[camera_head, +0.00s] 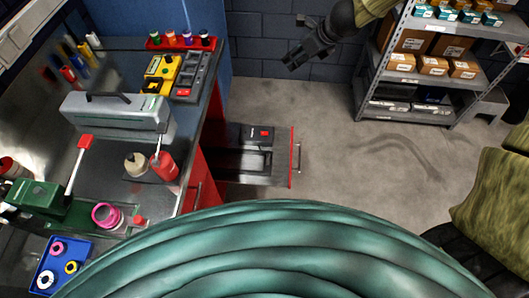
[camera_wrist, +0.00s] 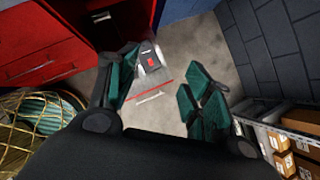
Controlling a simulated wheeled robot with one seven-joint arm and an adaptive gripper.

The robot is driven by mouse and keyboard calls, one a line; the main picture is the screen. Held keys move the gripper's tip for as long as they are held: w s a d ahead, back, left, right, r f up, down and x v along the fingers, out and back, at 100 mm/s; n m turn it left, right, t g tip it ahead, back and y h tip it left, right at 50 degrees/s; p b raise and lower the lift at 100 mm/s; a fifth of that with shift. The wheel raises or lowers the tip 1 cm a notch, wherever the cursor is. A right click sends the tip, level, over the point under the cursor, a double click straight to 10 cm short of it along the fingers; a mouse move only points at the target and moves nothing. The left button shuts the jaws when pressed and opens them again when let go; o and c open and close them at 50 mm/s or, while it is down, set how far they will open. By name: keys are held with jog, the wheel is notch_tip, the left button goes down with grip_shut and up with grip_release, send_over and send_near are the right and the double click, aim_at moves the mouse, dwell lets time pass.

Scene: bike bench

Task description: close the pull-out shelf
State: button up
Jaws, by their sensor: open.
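The pull-out shelf (camera_head: 240,178) stands out to the right from the red cabinet under the workbench, in the head view. It has a red front edge with a handle (camera_head: 298,158), and a dark case with a red mark lies on it. In the wrist view the shelf (camera_wrist: 150,78) shows between my fingers, its red front and pale handle toward me. My gripper (camera_head: 288,62) is in the upper middle of the head view, apart from the shelf, near the wall. In the wrist view my gripper (camera_wrist: 160,92) is open and empty, with green fingertips.
The workbench (camera_head: 115,170) at left carries a grey toolbox, a green vise, bottles and trays. A metal rack (camera_head: 445,98) with boxes stands at the upper right. Bare floor (camera_head: 350,145) lies right of the shelf. Red drawers (camera_wrist: 45,60) show in the wrist view.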

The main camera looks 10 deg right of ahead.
jog(key=shift+n+y, duration=0.6)
jog(key=f+b, duration=0.1)
jog(key=f, duration=0.2)
jog(key=f+b, duration=0.2)
jog(key=f, duration=0.1)
jog(key=d+f+b, duration=0.1)
jog(key=f+b, duration=0.1)
jog(key=f, duration=0.1)
jog(key=shift+w, duration=0.1)
grip_shut()
jog(key=s+d+f+n+g+y+b, duration=0.1)
jog(key=s+d+f+n+b, duration=0.1)
jog(key=f+b, duration=0.7)
jog(key=s+d+f+n+g+y+b, duration=0.15)
jog(key=f+b, duration=0.35)
jog(key=f, duration=0.8)
jog(key=s+d+f+n+g+y+b, duration=0.1)
jog(key=s+f+n+b, duration=0.2)
jog(key=f+b, duration=0.65)
jog(key=a+r+x, duration=0.1)
jog(key=x, duration=1.2)
jog(key=shift+w+a+p, duration=0.2)
jog(key=shift+w+p, duration=0.2)
